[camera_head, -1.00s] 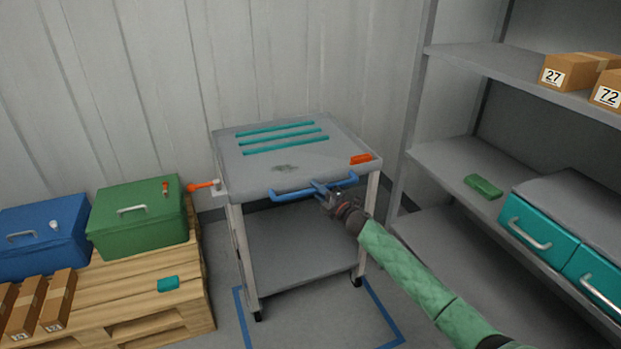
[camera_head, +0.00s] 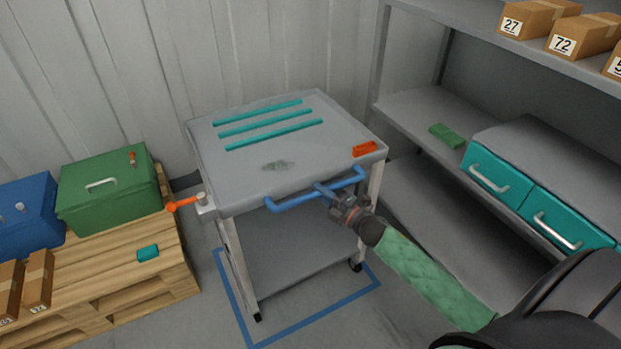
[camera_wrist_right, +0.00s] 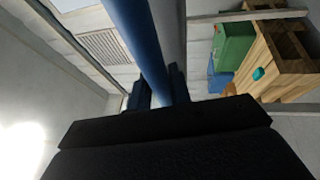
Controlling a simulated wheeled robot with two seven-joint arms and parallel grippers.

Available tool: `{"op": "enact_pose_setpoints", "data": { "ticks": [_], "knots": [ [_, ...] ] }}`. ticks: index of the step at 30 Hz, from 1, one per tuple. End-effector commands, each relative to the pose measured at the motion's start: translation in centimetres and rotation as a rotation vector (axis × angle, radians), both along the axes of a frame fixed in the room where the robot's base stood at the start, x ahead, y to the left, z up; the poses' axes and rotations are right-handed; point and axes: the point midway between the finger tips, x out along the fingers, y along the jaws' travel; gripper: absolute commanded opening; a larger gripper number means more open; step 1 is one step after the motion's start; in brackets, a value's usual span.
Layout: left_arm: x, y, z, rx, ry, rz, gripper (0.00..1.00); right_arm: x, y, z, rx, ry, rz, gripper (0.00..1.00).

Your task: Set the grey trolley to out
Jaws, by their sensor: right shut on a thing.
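The grey trolley (camera_head: 260,165) stands against the corrugated wall in the head view, with teal strips on its top and a blue handle bar along its front edge. My right gripper (camera_head: 326,191) is shut on the blue handle (camera_head: 290,201), right of its middle. In the right wrist view the blue bar (camera_wrist_right: 138,40) runs between the two dark fingers (camera_wrist_right: 155,92). An orange lever (camera_head: 183,204) sticks out from the trolley's left front corner. A blue outline (camera_head: 310,322) is on the floor around the trolley's feet. My left gripper is not in view.
A wooden pallet (camera_head: 110,262) with a green box (camera_head: 108,190) and a blue box (camera_head: 28,212) stands close on the left. A grey shelf (camera_head: 420,125) with teal drawers (camera_head: 500,178) is close on the right. Floor in front of the trolley looks clear.

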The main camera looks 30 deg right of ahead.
Motion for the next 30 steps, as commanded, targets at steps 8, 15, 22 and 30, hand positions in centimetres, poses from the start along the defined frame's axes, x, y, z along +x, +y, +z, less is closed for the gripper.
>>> {"op": "enact_pose_setpoints", "data": {
  "ticks": [8,15,22,30],
  "knots": [
    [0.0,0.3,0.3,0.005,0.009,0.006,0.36,-4.0,-0.2,-0.1,0.0,0.002,-0.001,0.0],
    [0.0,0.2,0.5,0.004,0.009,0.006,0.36,-5.2,-0.3,-0.1,0.0,0.002,-0.001,0.0],
    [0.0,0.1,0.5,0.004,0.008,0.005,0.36,-5.4,-0.3,-0.1,0.001,0.001,-0.001,0.0],
    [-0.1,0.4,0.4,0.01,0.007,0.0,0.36,-5.3,-0.3,-0.1,0.0,0.001,-0.001,0.39]
  ]
}}
